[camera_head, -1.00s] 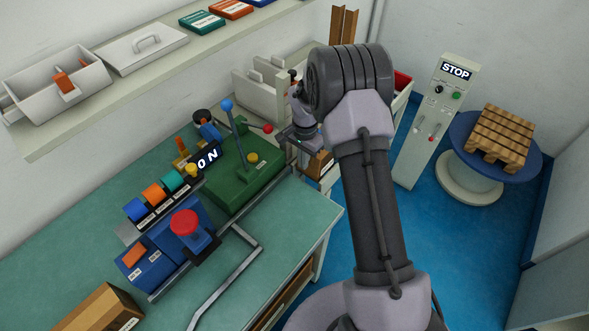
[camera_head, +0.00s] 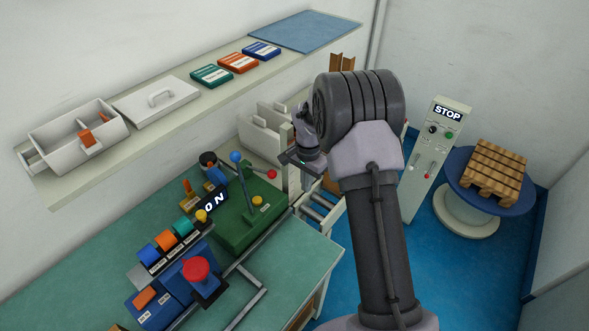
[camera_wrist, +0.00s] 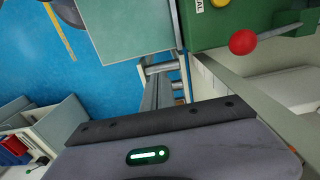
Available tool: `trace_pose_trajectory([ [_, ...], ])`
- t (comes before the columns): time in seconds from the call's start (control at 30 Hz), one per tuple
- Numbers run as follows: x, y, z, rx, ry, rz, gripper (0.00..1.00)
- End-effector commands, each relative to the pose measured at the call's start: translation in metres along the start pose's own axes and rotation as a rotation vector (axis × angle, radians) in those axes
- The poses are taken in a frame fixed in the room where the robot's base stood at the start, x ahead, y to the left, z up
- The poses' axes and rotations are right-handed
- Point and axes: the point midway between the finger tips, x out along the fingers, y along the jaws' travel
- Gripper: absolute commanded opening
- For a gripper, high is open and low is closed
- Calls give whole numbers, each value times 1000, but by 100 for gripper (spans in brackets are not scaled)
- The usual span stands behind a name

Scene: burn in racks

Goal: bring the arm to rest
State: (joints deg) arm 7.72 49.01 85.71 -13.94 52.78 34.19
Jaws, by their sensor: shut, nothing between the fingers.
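My gripper (camera_head: 298,160) is at the end of my arm, held up in the air near the right end of the green-topped bench (camera_head: 300,262). In the head view it is small and partly hidden by my arm. It is shut with nothing in it. In the wrist view the dark edge of my gripper's body (camera_wrist: 150,124) fills the lower part, and no object is held. Below it are the bench corner, a green lever box (camera_wrist: 205,30) with a red ball knob (camera_wrist: 243,41), and a roller track (camera_wrist: 163,85).
The green lever box (camera_head: 245,220) and a blue box with a red button (camera_head: 196,268) stand on the bench. A wall shelf (camera_head: 120,155) holds a bin and cases. A STOP post (camera_head: 425,180) and a round table with a pallet (camera_head: 490,172) stand right. Blue floor between is clear.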

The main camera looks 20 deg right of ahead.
Motion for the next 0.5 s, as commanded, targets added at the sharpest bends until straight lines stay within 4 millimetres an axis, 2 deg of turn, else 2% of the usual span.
trace_pose_trajectory([
  [0.1,-4,0,1,-3,1,-2,0],
  [0.17,-14,0,4,-15,8,-15,0],
  [0.27,-59,3,21,-68,34,-66,0],
  [0.3,-85,9,35,-103,50,-97,0],
  [0.37,-121,23,60,-160,75,-144,0],
  [0.4,-142,35,79,-200,93,-178,0],
  [0.47,-168,57,110,-263,123,-228,0],
  [0.5,-181,74,132,-305,145,-262,0],
])
